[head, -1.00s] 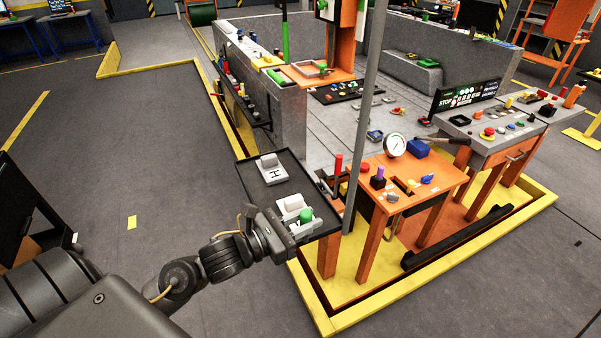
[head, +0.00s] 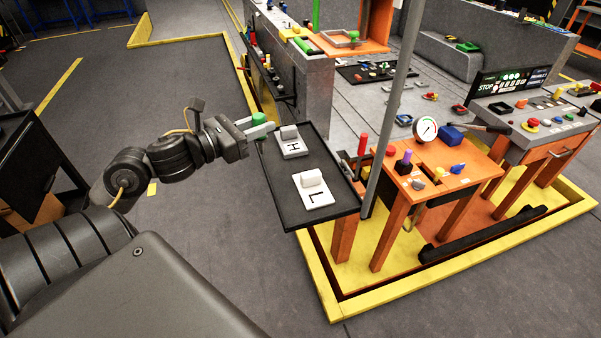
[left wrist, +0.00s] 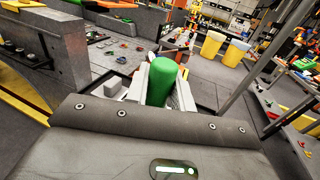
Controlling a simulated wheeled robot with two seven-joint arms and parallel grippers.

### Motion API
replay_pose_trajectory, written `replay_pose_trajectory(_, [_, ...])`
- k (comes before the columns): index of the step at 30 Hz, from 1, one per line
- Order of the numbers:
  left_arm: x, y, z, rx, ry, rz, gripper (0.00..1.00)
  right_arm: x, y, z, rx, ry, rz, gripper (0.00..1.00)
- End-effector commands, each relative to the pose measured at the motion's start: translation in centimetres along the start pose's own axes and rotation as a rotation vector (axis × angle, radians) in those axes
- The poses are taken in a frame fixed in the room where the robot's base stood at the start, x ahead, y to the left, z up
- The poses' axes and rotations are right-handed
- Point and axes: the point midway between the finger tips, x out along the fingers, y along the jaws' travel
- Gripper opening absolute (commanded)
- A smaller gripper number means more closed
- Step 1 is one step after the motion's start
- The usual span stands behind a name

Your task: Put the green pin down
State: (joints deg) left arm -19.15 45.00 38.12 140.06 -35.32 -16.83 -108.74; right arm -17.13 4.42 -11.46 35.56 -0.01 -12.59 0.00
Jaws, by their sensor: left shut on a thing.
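The green pin (head: 259,118) is a short upright cylinder held in the fingers of my left gripper (head: 260,128). In the left wrist view the green pin (left wrist: 163,82) stands large between the pale fingers of the left gripper (left wrist: 160,90). The gripper is at the far left edge of a black tray (head: 335,211), beside a white block marked H (head: 293,150). A white block marked L (head: 311,199) sits nearer on the tray. I cannot tell whether the pin's lower end touches anything. My right gripper is out of view.
A thin grey post (head: 393,110) rises at the tray's right. Beyond it stands an orange table (head: 460,158) with a gauge and several small controls. A grey wall (head: 305,85) is behind the tray. The tray has bare room between and around the two blocks.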

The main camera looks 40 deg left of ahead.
Motion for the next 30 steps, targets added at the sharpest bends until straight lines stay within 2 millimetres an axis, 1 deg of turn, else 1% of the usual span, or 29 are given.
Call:
replay_pose_trajectory(1, [-0.7,1.0,0.6,0.009,-0.004,0.018,0.0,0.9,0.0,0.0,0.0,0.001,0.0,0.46])
replay_pose_trajectory(3, [-1.5,2.1,1.8,0.007,-0.007,0.04,0.0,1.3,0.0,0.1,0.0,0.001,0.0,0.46])
replay_pose_trajectory(6, [-2.2,3.0,3.1,0.003,-0.012,0.06,0.0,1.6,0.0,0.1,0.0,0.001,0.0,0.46])
replay_pose_trajectory(10, [-2.7,3.5,3.9,0.001,-0.016,0.072,0.0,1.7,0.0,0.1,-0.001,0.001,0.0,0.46])
replay_pose_trajectory(15, [-2.4,3.4,4.0,-0.003,-0.017,0.074,0.0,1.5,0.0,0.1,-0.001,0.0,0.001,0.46])
replay_pose_trajectory(17, [-1.8,3.2,3.8,-0.005,-0.019,0.072,0.0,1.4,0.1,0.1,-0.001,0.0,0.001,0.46])
replay_pose_trajectory(20, [-0.3,2.7,3.2,-0.005,-0.019,0.071,0.0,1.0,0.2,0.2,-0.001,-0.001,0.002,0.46])
replay_pose_trajectory(26, [4.2,1.2,1.4,-0.011,-0.021,0.071,0.0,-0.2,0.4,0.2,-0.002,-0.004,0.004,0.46])
replay_pose_trajectory(28, [6.0,0.7,0.7,-0.012,-0.022,0.072,0.0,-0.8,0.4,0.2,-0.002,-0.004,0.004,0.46])
replay_pose_trajectory(29, [6.6,0.5,0.0,-0.013,-0.02,0.073,0.0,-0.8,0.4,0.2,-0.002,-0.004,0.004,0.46])
replay_pose_trajectory(30, [7.2,0.3,-1.2,-0.015,-0.017,0.074,0.0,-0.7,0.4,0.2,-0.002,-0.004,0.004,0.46])
